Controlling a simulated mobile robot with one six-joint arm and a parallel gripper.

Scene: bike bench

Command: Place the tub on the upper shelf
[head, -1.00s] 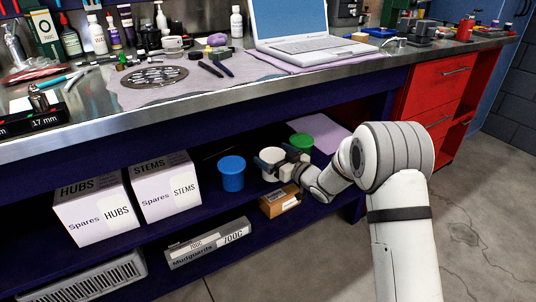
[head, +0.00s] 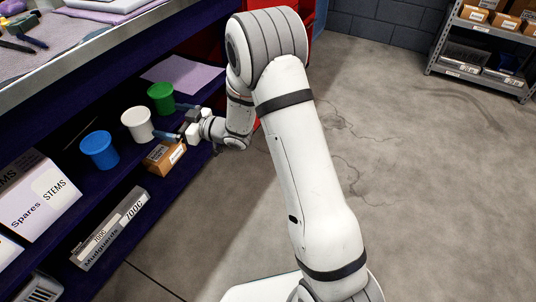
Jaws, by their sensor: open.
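Three tubs stand upright in a row on the upper shelf (head: 110,190) under the bench: a blue tub (head: 99,150), a white tub (head: 137,125) and a green tub (head: 161,98). The task does not say which tub is meant. My gripper (head: 172,121) is open and empty at the front of the shelf, just right of the white tub. Its dark fingers point toward the white tub, one near the green tub's base, the other near the white tub's lower side. I cannot tell whether a finger touches either tub.
White spares boxes (head: 40,197) stand left of the tubs, and a mudguards box (head: 110,228) lies lower down. A lilac cloth (head: 185,75) lies beyond the green tub.

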